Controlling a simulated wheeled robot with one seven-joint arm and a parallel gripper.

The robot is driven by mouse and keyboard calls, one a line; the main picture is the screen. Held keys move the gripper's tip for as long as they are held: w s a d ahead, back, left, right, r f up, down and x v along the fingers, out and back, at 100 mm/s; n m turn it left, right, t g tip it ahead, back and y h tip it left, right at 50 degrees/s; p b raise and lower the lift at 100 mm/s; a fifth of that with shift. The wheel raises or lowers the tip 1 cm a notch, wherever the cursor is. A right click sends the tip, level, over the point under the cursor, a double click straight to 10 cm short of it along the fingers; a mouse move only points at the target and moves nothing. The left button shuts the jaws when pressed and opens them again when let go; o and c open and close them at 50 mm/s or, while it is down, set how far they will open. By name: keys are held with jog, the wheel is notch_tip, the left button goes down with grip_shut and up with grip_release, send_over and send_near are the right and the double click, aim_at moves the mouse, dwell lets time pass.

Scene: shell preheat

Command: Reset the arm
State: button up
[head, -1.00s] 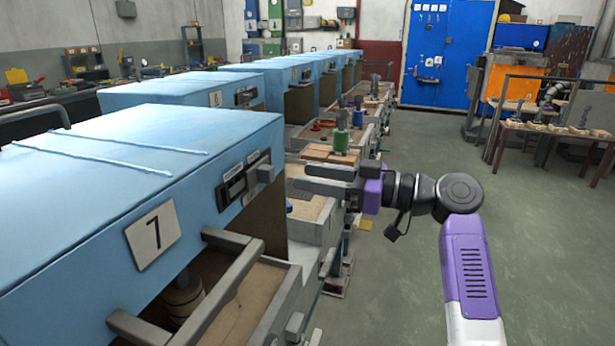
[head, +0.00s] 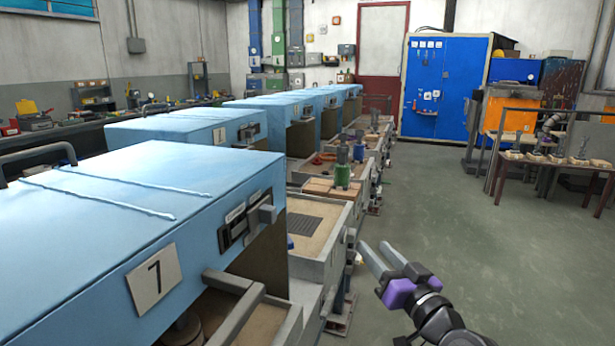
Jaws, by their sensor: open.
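My gripper (head: 370,258) is in the lower right middle of the head view. Its two grey fingers are apart and nothing is between them. It points up and to the left, beside the right side of the sand-coloured tray bench (head: 335,262), over the aisle floor. The purple gripper body (head: 405,289) and the dark wrist behind it show, and the rest of my arm is cut off by the lower edge.
A blue machine marked 7 (head: 110,225) fills the left, with a grey handle bar (head: 235,312) at its front. The floor (head: 480,250) to the right is clear up to a table (head: 550,165) with small parts.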

jog(key=s+d+f+m+h+p, duration=0.1)
jog(key=s+d+f+h, duration=0.15)
jog(key=s, duration=0.35)
jog(key=s+d+f+m+t+h, duration=0.1)
jog(key=s+d+f+h, duration=0.1)
jog(key=s+f, duration=0.35)
jog(key=s+d+f+m+h+p, duration=0.1)
jog(key=s+d+f+h, duration=0.1)
jog(key=s, duration=0.6)
jog(key=s+a+n+g+p, duration=0.1)
jog(key=s+g+p, duration=0.2)
jog(key=s, duration=3)
jog(key=shift+s+r+n+g, duration=0.15)
jog(key=shift+s+n+g, duration=0.25)
jog(key=shift+g, duration=0.1)
jog(key=shift+w, duration=0.1)
